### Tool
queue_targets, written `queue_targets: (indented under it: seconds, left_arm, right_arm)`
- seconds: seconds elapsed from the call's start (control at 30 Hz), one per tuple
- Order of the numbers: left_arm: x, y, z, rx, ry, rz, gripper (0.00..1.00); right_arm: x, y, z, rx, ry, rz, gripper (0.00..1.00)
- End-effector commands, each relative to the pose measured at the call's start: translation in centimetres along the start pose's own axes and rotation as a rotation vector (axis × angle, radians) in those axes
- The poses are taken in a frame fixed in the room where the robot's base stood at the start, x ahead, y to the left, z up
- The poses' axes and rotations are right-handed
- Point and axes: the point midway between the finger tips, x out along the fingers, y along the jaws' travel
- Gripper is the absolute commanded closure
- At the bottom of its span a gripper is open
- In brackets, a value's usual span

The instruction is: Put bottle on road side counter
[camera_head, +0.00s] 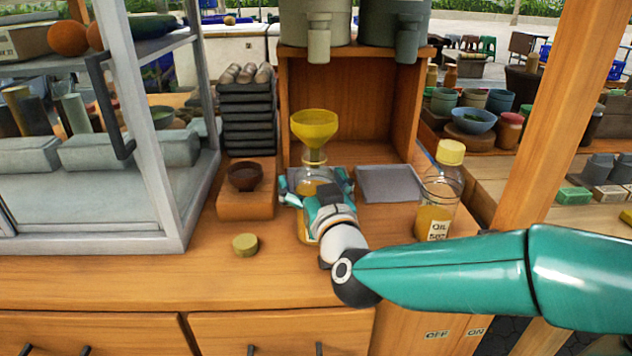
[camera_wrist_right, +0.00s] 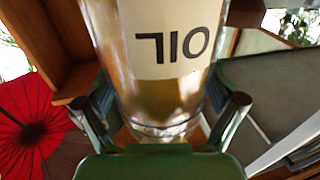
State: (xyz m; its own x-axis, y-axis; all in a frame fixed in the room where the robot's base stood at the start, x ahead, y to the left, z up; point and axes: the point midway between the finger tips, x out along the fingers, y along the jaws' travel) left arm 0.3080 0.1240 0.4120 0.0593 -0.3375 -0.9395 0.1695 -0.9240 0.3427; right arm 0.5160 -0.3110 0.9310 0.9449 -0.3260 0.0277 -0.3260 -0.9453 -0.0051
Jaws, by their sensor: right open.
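A clear bottle (camera_head: 313,170) with amber liquid and a yellow funnel (camera_head: 314,128) in its neck stands upright on the wooden counter (camera_head: 230,280). My right gripper (camera_head: 315,187) is open, with its fingers on either side of this bottle. The right wrist view shows the bottle (camera_wrist_right: 160,85), its OIL label upside down, between the open fingers; I cannot tell whether they touch it. A second oil bottle (camera_head: 437,205) with a yellow cap stands to the right. My left gripper is not in view.
A loose yellow lid (camera_head: 246,245) lies on the counter in front. A small brown bowl on a wooden block (camera_head: 245,205) and stacked black trays (camera_head: 249,115) stand left of the bottle. A glass cabinet (camera_head: 150,150) fills the left. A grey plate (camera_head: 388,184) lies behind.

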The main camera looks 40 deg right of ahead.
Motion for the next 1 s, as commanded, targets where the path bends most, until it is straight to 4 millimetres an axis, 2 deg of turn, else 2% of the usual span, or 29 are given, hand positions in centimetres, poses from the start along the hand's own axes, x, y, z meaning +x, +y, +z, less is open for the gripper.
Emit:
queue_targets:
  seconds: [0.03, 0.27, 0.53, 0.6, 0.7, 1.0]
  left_arm:
    - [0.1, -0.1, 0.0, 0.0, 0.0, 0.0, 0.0]
    - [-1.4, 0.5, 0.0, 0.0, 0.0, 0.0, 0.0]
    - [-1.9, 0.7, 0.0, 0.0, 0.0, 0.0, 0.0]
    - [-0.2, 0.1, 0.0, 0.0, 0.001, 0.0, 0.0]
    - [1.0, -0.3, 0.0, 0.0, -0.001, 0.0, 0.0]
    - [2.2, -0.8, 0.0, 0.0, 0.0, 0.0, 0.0]
  right_arm:
    - [-0.1, -0.2, 1.9, -0.007, -0.043, -0.007, 0.06]
    - [-0.2, -0.3, 0.1, -0.007, -0.042, -0.008, 0.06]
    - [-6.3, -0.3, -0.1, -0.006, -0.032, -0.013, 0.06]
    - [-7.6, -0.4, 0.5, -0.002, -0.023, -0.012, 0.06]
    - [-9.4, -0.3, 0.4, -0.001, -0.022, -0.014, 0.06]
    - [-11.9, -0.2, -0.3, -0.005, -0.022, -0.008, 0.06]
